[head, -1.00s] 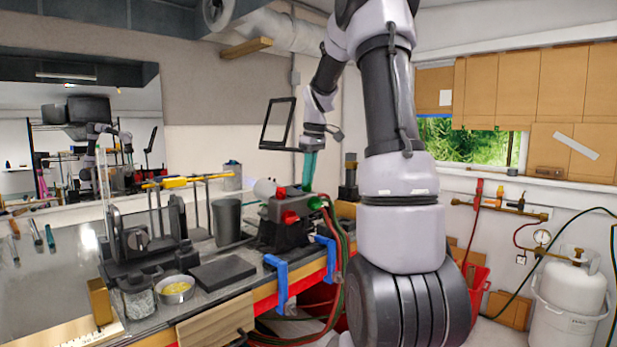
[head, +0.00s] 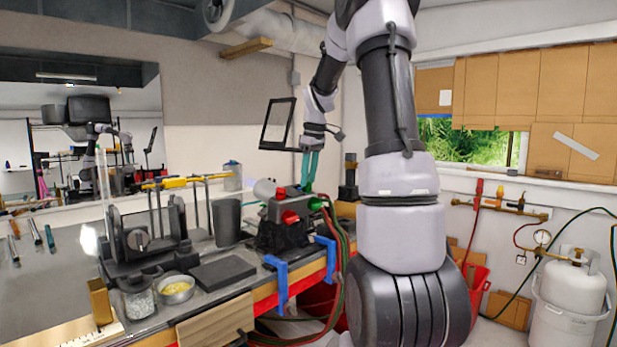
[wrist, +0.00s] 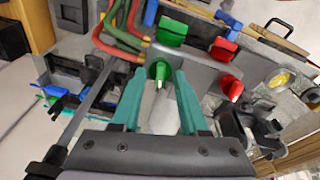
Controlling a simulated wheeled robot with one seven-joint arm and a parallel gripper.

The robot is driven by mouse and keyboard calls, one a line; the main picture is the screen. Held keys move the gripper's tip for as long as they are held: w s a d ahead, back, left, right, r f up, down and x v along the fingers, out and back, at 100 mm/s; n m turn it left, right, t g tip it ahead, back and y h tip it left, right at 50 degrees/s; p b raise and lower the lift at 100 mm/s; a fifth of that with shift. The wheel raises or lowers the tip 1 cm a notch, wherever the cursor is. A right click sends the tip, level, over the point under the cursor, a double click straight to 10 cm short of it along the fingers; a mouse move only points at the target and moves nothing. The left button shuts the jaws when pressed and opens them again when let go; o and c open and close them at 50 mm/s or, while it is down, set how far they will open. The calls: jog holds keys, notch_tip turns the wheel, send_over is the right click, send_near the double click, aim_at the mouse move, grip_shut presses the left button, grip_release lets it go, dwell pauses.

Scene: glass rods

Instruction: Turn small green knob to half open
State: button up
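The small green knob (wrist: 158,71) is on the front of the grey valve block in the wrist view, its narrow lever part pointing down in the picture. My gripper (wrist: 159,75) has its two teal fingers apart, one on each side of this knob, with a gap visible on both sides. In the head view my gripper (head: 309,183) points down at the valve block, and its fingers hide the small green knob. A larger green knob (wrist: 172,32) sits just above it in the wrist view.
Two red knobs (wrist: 224,48) (wrist: 230,87) sit right of the fingers. Red and green hoses (head: 338,225) run off the block's right side. Blue clamps (head: 277,278) grip the bench edge. A grey cup (head: 227,222) stands left of the block.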

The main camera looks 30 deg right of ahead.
aim_at(313, 194)
notch_tip(313, 194, up, 11)
jog(key=s, duration=0.2)
jog(key=shift+d+f, duration=0.2)
jog(key=shift+d, duration=0.15)
dwell(0.4)
